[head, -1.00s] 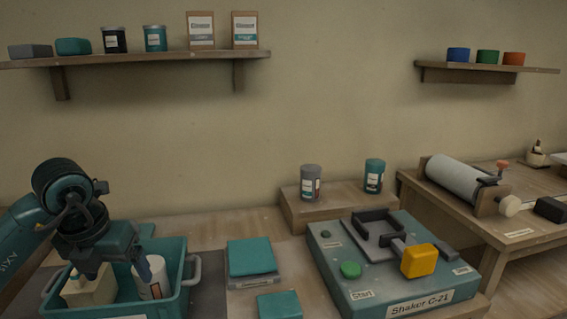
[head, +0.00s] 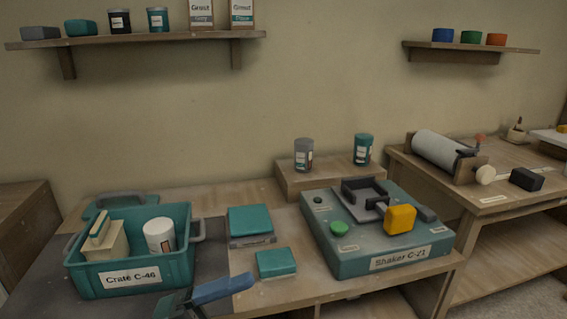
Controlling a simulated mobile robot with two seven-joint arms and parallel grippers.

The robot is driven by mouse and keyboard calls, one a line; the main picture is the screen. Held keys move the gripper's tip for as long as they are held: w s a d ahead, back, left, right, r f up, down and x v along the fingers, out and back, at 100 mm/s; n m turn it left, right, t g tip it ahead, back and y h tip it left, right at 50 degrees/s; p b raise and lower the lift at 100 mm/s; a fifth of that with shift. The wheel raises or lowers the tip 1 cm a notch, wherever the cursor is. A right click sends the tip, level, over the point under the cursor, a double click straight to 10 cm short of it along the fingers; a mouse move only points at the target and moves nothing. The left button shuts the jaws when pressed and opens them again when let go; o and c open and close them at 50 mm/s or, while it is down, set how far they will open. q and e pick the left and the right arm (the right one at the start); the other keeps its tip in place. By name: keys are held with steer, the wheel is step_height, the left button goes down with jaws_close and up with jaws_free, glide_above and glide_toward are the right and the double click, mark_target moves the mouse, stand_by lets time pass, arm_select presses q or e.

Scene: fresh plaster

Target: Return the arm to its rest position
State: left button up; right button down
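My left gripper (head: 212,294) shows only in part at the bottom edge of the head view, in front of the work table. A blue finger points right and a darker teal part lies to its left; nothing shows held, but I cannot tell how far apart the fingers are. It is clear of the teal Crate C-46 (head: 186,270), which stands behind and to its left. In the crate are a beige block with a handle (head: 106,240) and an upright white container (head: 159,235). My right gripper is not in view.
Two teal pads (head: 249,220) (head: 276,263) lie right of the crate, the rear one on a grey base. The Shaker C-21 (head: 376,247) stands further right, with a yellow knob (head: 400,219) and green button. Two jars stand on a riser (head: 328,179) behind it.

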arm_select(q)
steer(key=w+a+f+n+t+y, duration=0.1)
steer(key=a+f+n+t+y, duration=0.2)
steer(key=n+t+y, duration=0.6)
steer(key=w+a+f+n+t+y, duration=0.2)
steer(key=a+f+n+t, duration=0.3)
steer(key=n, duration=0.8)
steer(key=s+a+f+n+g+y, duration=0.1)
steer(key=s+f+n+g+y, duration=0.45)
steer(key=f, duration=0.75)
steer(key=shift+n+g+y, duration=0.65)
steer(key=shift+n+y, duration=0.2)
steer(key=shift+n, duration=0.1)
steer(key=r+p, duration=0.1)
steer(key=p, duration=0.3)
steer(key=s+r+p, duration=0.1)
steer(key=r+p, duration=0.1)
steer(key=p, duration=0.3)
steer(key=s+r+p, duration=0.1)
steer(key=p, duration=0.4)
steer(key=shift+s+a+r, duration=0.2)
steer(key=shift+a, duration=0.2)
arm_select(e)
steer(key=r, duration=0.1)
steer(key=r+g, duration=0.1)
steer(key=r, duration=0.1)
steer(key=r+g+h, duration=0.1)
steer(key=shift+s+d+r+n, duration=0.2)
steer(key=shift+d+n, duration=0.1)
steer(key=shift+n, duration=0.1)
